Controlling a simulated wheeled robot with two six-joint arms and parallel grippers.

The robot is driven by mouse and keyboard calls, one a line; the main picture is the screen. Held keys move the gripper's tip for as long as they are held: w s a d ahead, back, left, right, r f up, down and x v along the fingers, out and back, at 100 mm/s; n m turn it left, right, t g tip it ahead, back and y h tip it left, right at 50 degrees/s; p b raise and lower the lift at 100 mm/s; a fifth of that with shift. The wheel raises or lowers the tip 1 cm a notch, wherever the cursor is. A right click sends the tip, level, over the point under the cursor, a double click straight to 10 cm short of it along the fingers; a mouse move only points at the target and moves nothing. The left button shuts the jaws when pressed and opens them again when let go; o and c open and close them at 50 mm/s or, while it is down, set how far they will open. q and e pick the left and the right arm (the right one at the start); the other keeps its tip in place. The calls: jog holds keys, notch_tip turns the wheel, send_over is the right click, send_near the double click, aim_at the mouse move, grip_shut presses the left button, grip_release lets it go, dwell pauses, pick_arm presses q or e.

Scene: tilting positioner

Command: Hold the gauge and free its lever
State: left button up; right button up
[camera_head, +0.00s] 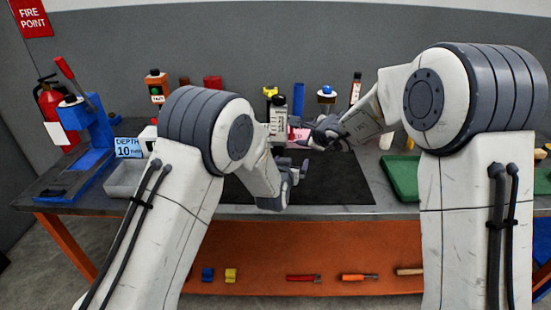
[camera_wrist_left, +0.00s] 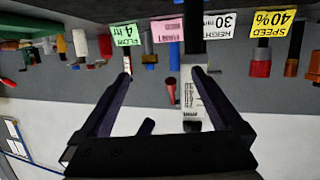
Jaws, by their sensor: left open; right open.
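A grey upright column with a black top (camera_head: 278,115) stands at the back middle of the bench and is probably the gauge; its lever cannot be made out. In the left wrist view, which is upside down, a pale column with printed marks (camera_wrist_left: 190,98) shows by the right finger, below a white "HEIGHT 30" label (camera_wrist_left: 219,25). My left gripper (camera_head: 298,172) is open and empty, in front of the column and lower in the picture; its fingers (camera_wrist_left: 161,75) are spread in the wrist view. My right gripper (camera_head: 322,138) is open, just right of the column, partly hiding a pink label (camera_head: 297,134).
A blue press with a red handle (camera_head: 86,110) and a grey bin (camera_head: 124,178) stand at the left. Bottles and other devices line the back. A green tray (camera_head: 403,175) lies at the right. The dark mat (camera_head: 340,185) looks clear in front.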

aim_at(278, 143)
pick_arm(q)
jog(key=w+a+t, duration=0.1)
jog(key=w, duration=0.4)
jog(key=w+a+f+t+y, duration=0.1)
jog(key=w, duration=0.4)
jog(key=w+a+n+t, duration=0.1)
jog(key=w, duration=0.3)
jog(key=shift+w+a+f+t+y, duration=0.3)
jog(key=shift+w+f+t, duration=0.05)
jog(key=shift+w+t, duration=0.05)
grip_shut()
pick_arm(e)
jog(key=c, duration=0.4)
jog(key=shift+w+d, duration=0.1)
jog(key=shift+w, duration=0.25)
grip_shut()
jog(key=w+d+f+n+y, duration=0.6)
jog(key=d+n+y, duration=0.2)
jog(key=n, duration=0.3)
jog(key=shift+w+d+f+y, duration=0.15)
jog(key=shift+d+y, duration=0.1)
jog(key=shift+y, duration=0.35)
